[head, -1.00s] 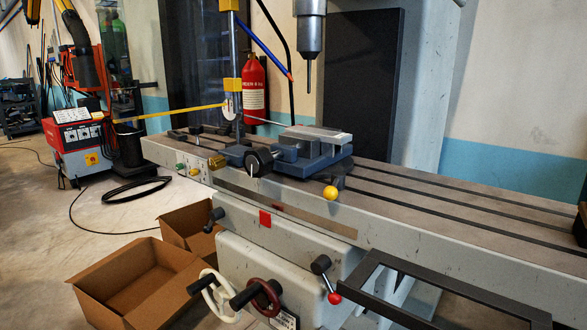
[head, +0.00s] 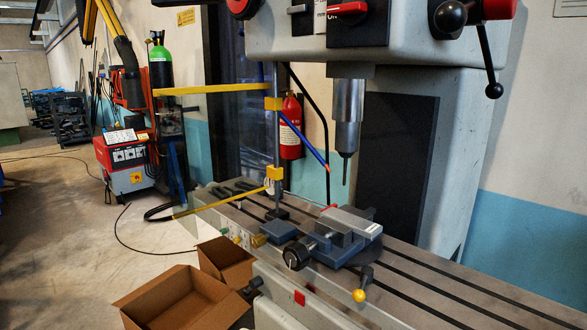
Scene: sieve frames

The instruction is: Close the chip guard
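The chip guard (head: 222,90) looks like a clear pane between a yellow top bar and a yellow lower bar (head: 222,203). It is carried on an upright post (head: 277,150) with yellow brackets at the back of the machine table. The guard stands swung out to the left, away from the spindle (head: 347,115) and the vise (head: 335,240). The tool and vise are uncovered at the front. Neither of my grippers is in view.
The milling machine table (head: 450,278) runs to the lower right. A yellow-knobbed lever (head: 359,295) sticks out in front of the vise. Cardboard boxes (head: 180,300) stand on the floor at lower left. A red fire extinguisher (head: 291,128) is behind the post. A red welder (head: 124,160) stands farther left.

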